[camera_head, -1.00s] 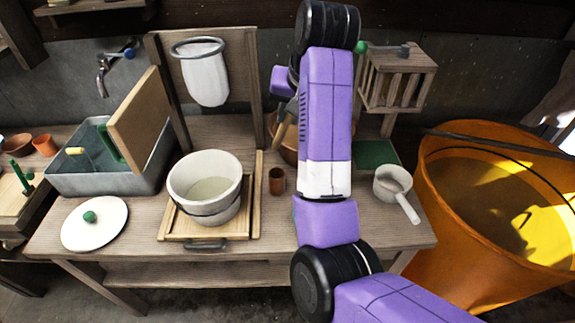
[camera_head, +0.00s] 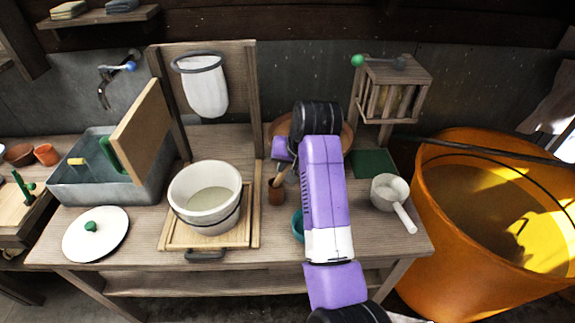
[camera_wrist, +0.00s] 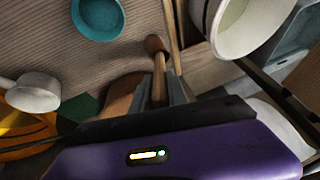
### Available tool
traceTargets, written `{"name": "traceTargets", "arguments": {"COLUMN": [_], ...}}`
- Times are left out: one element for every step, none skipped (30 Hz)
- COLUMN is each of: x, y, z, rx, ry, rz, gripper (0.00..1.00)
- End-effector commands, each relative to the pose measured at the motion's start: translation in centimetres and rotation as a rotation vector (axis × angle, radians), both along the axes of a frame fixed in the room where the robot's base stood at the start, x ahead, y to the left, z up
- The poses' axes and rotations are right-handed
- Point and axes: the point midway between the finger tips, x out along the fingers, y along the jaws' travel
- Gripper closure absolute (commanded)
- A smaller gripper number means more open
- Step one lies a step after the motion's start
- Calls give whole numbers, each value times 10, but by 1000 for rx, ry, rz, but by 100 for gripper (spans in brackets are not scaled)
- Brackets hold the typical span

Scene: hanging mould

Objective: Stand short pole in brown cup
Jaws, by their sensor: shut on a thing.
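The brown cup (camera_head: 276,194) stands upright on the wooden table, right of the big white pot. The short pole (camera_head: 282,175) is tan and tilted, its lower end at the cup's mouth. I cannot tell how deep it is inside. My gripper (camera_head: 288,166) is shut on the pole's upper part, just above the cup and partly hidden by my arm. In the wrist view, the pole (camera_wrist: 159,72) runs from between the fingers of my gripper (camera_wrist: 160,92) to the brown cup (camera_wrist: 155,43), which shows small.
The white pot (camera_head: 205,217) stands left of the cup on a wooden board. A teal bowl (camera_head: 297,226) is close on the right, partly behind my arm. A large brown bowl (camera_head: 345,134) lies behind. A white ladle (camera_head: 388,192) is further right.

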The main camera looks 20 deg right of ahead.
Motion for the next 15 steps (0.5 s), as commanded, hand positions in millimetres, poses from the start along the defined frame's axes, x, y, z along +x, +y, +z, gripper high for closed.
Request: {"name": "traceTargets", "arguments": {"x": [0,0,0,0,0,0,0,0,0,0,0,0,0,0,0], "y": [0,0,0,0,0,0,0,0,0,0,0,0,0,0,0], "z": [0,0,0,0,-1,-2,-3,-3,-3,-3,-3,-3,-3,-3,-3], "rx": [0,0,0,0,0,0,0,0,0,0,0,0,0,0,0], "ry": [0,0,0,0,0,1,1,1,1,1,1,1,1,1,1], "rz": [0,0,0,0,0,0,0,0,0,0,0,0,0,0,0], "gripper": [100,100,100,100,100,100,100,79,71,65,59,59,59,59,59]}}
